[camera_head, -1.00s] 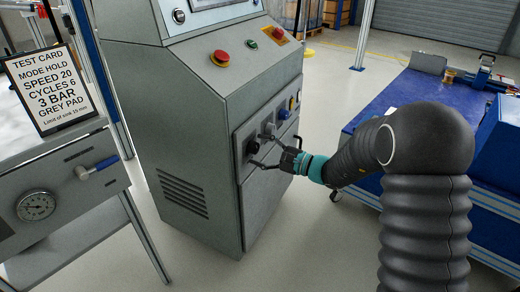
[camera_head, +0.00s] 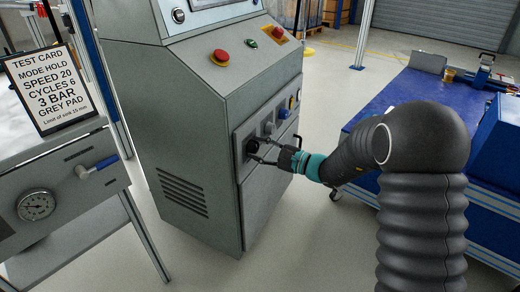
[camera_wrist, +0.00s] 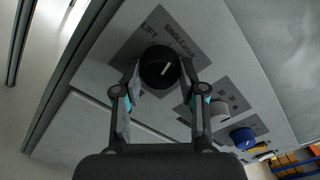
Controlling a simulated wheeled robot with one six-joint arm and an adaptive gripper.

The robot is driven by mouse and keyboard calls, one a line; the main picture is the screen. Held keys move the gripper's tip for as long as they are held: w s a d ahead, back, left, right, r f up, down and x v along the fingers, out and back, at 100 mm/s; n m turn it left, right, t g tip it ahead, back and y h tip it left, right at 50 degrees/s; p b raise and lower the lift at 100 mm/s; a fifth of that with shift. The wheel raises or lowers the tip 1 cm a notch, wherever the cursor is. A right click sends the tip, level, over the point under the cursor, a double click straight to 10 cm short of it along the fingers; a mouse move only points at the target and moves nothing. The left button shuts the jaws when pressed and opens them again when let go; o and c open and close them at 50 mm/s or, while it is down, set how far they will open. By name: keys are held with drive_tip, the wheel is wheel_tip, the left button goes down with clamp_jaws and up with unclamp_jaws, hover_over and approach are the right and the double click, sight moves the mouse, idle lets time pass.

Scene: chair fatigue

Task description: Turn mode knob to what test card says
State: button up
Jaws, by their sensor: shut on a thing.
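The test card (camera_head: 55,88) stands at the left in the head view and reads MODE HOLD, SPEED 20, CYCLES 6, 3 BAR, GREY PAD. The black mode knob (camera_wrist: 155,70) sits on a grey label plate on the machine's front. Its white pointer line slants toward the upper right of the wrist picture. Of the plate's lettering, LIFT reads at the pointer's left; the rest is small and tilted. The knob also shows in the head view (camera_head: 252,147). My gripper (camera_wrist: 160,80) is shut on the knob, one finger at each side.
A grey knob (camera_wrist: 220,109) and a blue knob (camera_wrist: 243,138) sit beside the mode knob on the panel. A red button (camera_head: 220,57) is on the sloped top. A gauge stand (camera_head: 60,190) is at left, a blue-topped bench (camera_head: 400,92) at right.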

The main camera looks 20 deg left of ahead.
drive_tip(key=m+p, duration=0.1)
drive_tip(key=m, duration=0.3)
drive_tip(key=shift+s+m+p, duration=0.1)
drive_tip(key=shift+m+p, duration=0.6)
drive_tip(key=shift+m, duration=0.8)
drive_tip(key=shift+f, duration=0.1)
drive_tip(key=o, duration=1.1)
drive_tip(key=shift+a, duration=0.15)
drive_tip(key=shift+o, duration=0.2)
drive_tip(key=shift+d, duration=0.6)
drive_tip(key=s+d, duration=0.2)
drive_tip(key=d, duration=0.8)
drive_tip(key=shift+d, duration=0.4)
